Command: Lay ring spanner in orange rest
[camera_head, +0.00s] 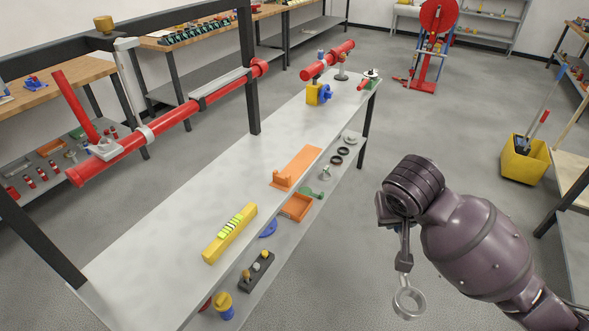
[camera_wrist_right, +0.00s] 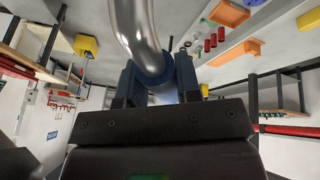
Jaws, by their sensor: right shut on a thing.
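The ring spanner (camera_head: 408,302) is grey metal and hangs from my right gripper (camera_head: 398,228), ring end down, over the floor to the right of the bench. In the right wrist view its shiny shank (camera_wrist_right: 137,32) runs up from between the blue-grey jaws of my right gripper (camera_wrist_right: 155,82), which are shut on it. The orange rest (camera_head: 303,161) lies on the white bench top, a flat plate with a small raised part at its near end. It looks empty. The spanner is well apart from it. My left gripper is not in view.
The white bench (camera_head: 165,240) carries a yellow level-like block (camera_head: 230,233) nearer me and a blue-and-yellow valve (camera_head: 318,94) farther back. A red pipe (camera_head: 170,120) runs above its left side. An orange tray (camera_head: 297,207) sits on the lower shelf.

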